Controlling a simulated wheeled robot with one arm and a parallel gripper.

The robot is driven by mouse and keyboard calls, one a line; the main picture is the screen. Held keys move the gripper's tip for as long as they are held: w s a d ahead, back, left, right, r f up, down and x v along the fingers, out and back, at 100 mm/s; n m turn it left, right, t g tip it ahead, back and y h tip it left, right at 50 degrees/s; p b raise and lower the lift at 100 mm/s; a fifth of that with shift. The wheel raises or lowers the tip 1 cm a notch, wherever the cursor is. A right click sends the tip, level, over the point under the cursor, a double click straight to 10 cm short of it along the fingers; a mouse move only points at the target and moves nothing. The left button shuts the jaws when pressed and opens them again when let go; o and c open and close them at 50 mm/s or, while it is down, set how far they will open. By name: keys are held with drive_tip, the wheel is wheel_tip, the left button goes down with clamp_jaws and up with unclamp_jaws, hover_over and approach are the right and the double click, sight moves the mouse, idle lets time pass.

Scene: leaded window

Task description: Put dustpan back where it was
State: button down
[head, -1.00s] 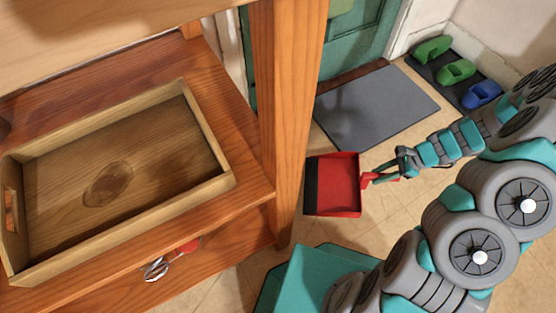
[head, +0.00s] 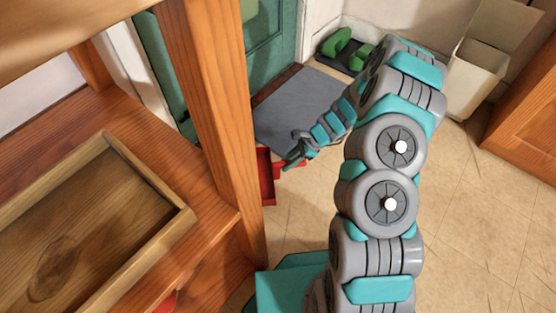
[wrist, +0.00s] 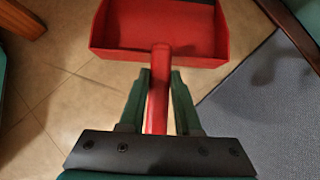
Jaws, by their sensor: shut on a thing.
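The red dustpan (wrist: 160,35) fills the top of the wrist view, with its handle pointing back toward me. My gripper (wrist: 160,85) is shut on that handle, one finger on each side. In the head view the dustpan (head: 266,178) shows just right of the wooden post, which hides part of it. There my gripper (head: 298,150) is at the dustpan's right. The dustpan is in front of the tiled floor; I cannot tell its exact height above it.
A wooden shelf unit with a post (head: 215,100) and a tray (head: 170,185) stands at the left. A grey mat (head: 300,105) lies before the green door (head: 265,40). Green shoes (head: 335,42) sit behind. A pale bin (head: 478,80) and wooden cabinet (head: 525,110) are right. Open floor lies between.

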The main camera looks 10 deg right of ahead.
drive_tip(key=shift+w+a+f+b, duration=0.2)
drive_tip(key=shift+w+a+f, duration=0.25)
drive_tip(key=shift+w+f, duration=0.25)
drive_tip(key=shift+w+a+f+b, duration=0.2)
drive_tip(key=shift+w+a+f, duration=0.25)
drive_tip(key=shift+w+f, duration=0.25)
drive_tip(key=shift+w+a+f+b, duration=0.2)
drive_tip(key=shift+w+a+f, duration=0.25)
drive_tip(key=shift+w+f, duration=0.25)
drive_tip(key=c, duration=0.6)
unclamp_jaws()
drive_tip(key=p+v, duration=0.2)
drive_tip(key=v, duration=1)
drive_tip(key=shift+r, duration=0.15)
